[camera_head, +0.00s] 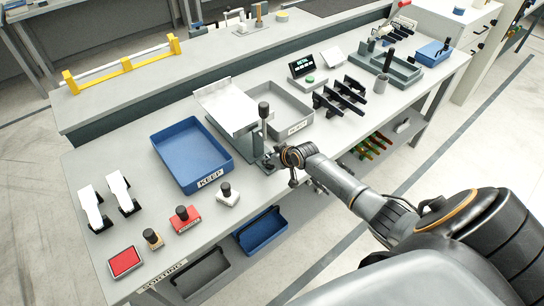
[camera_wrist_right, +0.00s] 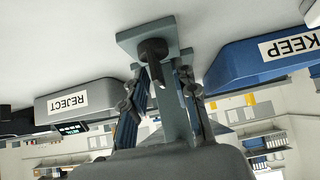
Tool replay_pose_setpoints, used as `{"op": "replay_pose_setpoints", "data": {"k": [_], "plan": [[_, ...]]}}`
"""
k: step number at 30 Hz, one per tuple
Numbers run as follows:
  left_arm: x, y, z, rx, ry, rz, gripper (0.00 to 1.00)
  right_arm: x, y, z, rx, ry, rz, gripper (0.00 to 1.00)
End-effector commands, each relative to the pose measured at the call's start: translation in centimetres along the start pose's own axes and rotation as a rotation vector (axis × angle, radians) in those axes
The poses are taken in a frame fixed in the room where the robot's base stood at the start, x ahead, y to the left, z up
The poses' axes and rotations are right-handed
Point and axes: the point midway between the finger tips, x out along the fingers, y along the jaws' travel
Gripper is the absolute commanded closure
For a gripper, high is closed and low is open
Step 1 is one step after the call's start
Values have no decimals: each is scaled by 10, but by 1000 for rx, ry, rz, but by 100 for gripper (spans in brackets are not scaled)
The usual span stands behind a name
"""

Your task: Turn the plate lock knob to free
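The plate lock knob (camera_wrist_right: 153,50) is a dark round knob low on a grey-green stand (camera_wrist_right: 184,118), seen upside down in the right wrist view. A short bar sticks out from it. My right gripper (camera_wrist_right: 162,76) is open, with one finger on each side of the knob; contact cannot be told. In the head view my right gripper (camera_head: 271,162) is at the foot of the stand (camera_head: 258,142) and hides the knob. A black-topped lever (camera_head: 264,110) rises above the stand, and a pale tilted plate (camera_head: 228,106) is beside it. My left gripper is out of view.
The blue KEEP tray (camera_head: 190,128) is left of the stand and the grey REJECT tray (camera_head: 299,125) right of it. Stamps (camera_head: 185,219) and a red ink pad (camera_head: 125,262) are at the table's front left. Black racks (camera_head: 340,96) are further right.

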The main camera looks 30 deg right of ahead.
Motion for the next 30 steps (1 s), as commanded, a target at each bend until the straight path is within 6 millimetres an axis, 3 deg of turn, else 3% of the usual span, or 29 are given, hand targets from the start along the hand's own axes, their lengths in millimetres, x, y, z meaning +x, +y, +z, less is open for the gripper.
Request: {"op": "replay_pose_setpoints", "data": {"k": [8,21,30], "plan": [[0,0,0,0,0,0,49,-24,1,1,-2,1,0,72],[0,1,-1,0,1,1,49,-101,1,2,-2,-2,1,72],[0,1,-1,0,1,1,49,-119,0,1,0,-2,0,72]]}}
